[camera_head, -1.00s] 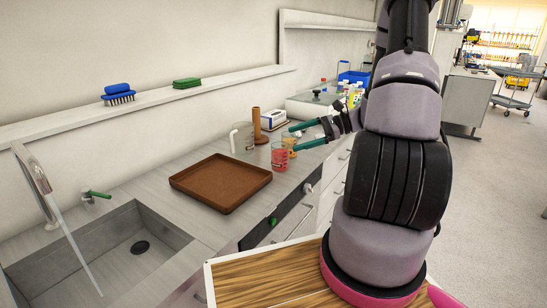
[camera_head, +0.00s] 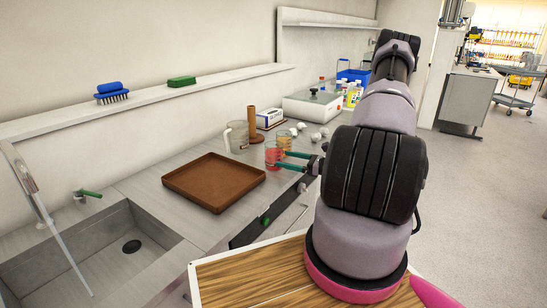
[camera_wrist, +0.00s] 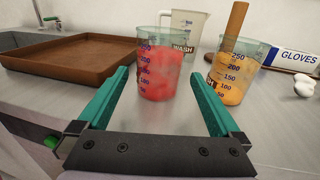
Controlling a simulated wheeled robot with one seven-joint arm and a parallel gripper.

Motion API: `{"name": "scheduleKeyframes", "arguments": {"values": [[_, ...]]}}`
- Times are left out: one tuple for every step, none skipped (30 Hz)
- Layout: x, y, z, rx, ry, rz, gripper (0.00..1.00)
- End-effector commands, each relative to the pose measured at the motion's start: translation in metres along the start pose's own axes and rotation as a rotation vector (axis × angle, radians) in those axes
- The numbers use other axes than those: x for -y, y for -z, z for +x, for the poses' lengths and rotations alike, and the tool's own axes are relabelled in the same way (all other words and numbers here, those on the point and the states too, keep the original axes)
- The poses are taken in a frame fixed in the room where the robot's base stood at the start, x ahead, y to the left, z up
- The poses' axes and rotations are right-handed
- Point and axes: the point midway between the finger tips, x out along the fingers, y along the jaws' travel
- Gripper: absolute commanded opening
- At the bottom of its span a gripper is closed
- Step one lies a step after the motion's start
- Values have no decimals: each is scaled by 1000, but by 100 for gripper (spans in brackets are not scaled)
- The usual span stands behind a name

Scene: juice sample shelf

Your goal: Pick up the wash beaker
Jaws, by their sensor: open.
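A beaker with orange contents (camera_wrist: 232,78) stands to the right and has a brown label I cannot fully read. In the head view the red beaker (camera_head: 272,155), the jug (camera_head: 238,137) and the orange beaker (camera_head: 285,141) stand close together. My gripper (camera_head: 284,160) is open and empty, its green fingers near the red beaker.
A brown tray (camera_head: 213,183) lies left of the beakers, beside the sink (camera_head: 120,250). A wooden post (camera_head: 252,122), a gloves box (camera_head: 269,118), white crumpled pieces (camera_head: 316,136) and a white appliance (camera_head: 312,106) stand behind. Bare counter lies between tray and beakers.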

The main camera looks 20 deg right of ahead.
Motion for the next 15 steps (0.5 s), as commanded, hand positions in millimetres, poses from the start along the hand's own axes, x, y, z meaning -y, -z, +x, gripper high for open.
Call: {"name": "scheduleKeyframes", "arguments": {"values": [[0,0,5,0,-1,0,100],[0,0,6,0,0,0,100],[0,0,8,0,0,1,100],[0,0,10,0,0,0,100],[0,-1,13,0,-1,0,100],[-1,-1,18,0,-2,0,100],[-1,-2,22,0,-3,0,100],[-1,-3,27,0,-3,0,100],[-1,-4,34,0,-4,0,100],[-1,-4,38,0,-4,0,100],[-2,-5,43,0,-4,0,100],[-1,-4,48,0,-3,0,100],[-1,-4,52,-1,-2,0,100],[-1,-4,55,-1,-3,0,100],[-1,-4,58,-1,-2,0,100]]}}
